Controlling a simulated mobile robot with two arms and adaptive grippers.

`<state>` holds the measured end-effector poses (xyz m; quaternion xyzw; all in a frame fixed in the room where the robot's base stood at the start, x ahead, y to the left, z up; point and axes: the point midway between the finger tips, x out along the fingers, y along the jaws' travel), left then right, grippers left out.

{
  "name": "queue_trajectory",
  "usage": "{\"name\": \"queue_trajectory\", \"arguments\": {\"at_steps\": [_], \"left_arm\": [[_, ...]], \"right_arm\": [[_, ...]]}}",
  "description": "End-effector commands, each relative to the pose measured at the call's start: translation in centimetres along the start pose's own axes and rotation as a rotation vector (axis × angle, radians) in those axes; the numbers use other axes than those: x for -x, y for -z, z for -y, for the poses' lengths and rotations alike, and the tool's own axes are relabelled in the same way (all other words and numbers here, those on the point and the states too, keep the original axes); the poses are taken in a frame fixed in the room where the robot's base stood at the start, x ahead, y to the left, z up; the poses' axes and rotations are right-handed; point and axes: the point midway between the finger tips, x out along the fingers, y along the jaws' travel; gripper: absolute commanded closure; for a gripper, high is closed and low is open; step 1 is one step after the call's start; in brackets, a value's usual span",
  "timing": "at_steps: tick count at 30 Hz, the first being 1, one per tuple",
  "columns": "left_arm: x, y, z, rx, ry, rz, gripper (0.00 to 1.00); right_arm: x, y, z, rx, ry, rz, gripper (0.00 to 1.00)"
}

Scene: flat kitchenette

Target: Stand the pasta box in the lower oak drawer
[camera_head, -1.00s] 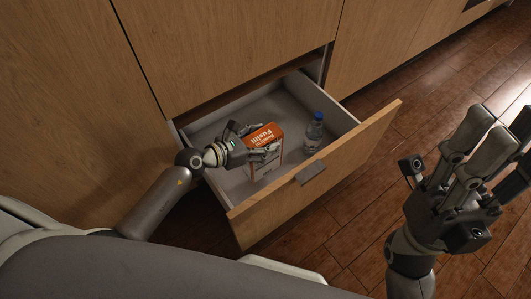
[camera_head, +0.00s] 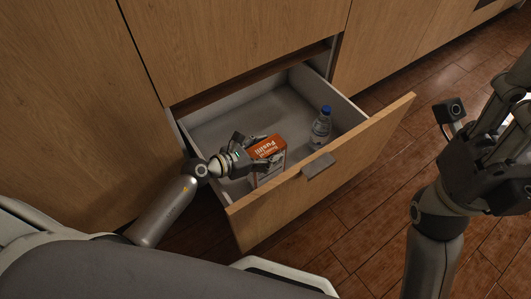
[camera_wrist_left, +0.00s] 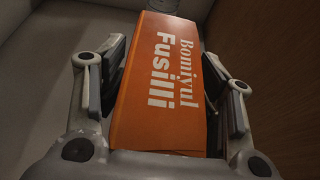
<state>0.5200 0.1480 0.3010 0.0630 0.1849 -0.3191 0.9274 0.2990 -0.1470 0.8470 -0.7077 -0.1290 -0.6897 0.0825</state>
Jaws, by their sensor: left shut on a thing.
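The orange and white pasta box (camera_head: 270,148), lettered "Fusilli", is inside the open lower oak drawer (camera_head: 325,176), near its front wall. My left gripper (camera_head: 256,152) is shut on the box, with fingers on both sides of it. In the left wrist view the box (camera_wrist_left: 163,85) fills the middle between the fingers, its lettered orange face toward the camera. Its lower end is hidden, so I cannot tell whether it touches the drawer floor. My right gripper (camera_head: 490,150) is in the air at the right, outside the drawer; its fingers are partly cut off.
A clear bottle with a blue cap (camera_head: 322,124) stands in the drawer, right of the box. The back and left of the drawer floor (camera_head: 245,118) are clear. Closed oak fronts (camera_head: 235,45) rise behind, and wooden floor (camera_head: 385,180) lies to the right.

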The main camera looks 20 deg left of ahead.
Motion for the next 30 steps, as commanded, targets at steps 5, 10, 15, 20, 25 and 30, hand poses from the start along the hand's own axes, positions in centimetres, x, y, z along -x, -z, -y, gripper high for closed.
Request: {"name": "queue_trajectory", "arguments": {"at_steps": [5, 10, 15, 20, 25, 30], "left_arm": [[0.0, -0.3, -0.1, -0.001, -0.002, 0.004, 1.0], [-0.1, 0.3, 0.0, -0.001, -0.001, 0.0, 0.38], [-0.1, 0.2, 0.0, 0.0, -0.001, 0.0, 0.16], [-0.1, 0.2, 0.0, 0.0, 0.0, 0.0, 0.16], [-0.1, 0.2, 0.0, 0.0, 0.0, 0.0, 0.16], [1.0, -0.1, -0.1, -0.001, -0.001, -0.004, 0.16]], "right_arm": [[-0.1, 0.0, 0.0, 0.0, 0.0, 0.001, 0.6], [-0.1, 0.0, 0.0, 0.001, 0.003, -0.008, 0.6], [-0.2, 0.1, 0.1, 0.001, 0.004, -0.01, 0.6], [-0.2, 0.1, 0.1, 0.001, 0.004, -0.01, 0.6], [-0.3, 0.1, 0.0, 0.0, 0.004, -0.01, 0.6], [-0.6, 0.2, 0.0, 0.0, 0.0, -0.007, 0.6]]}}
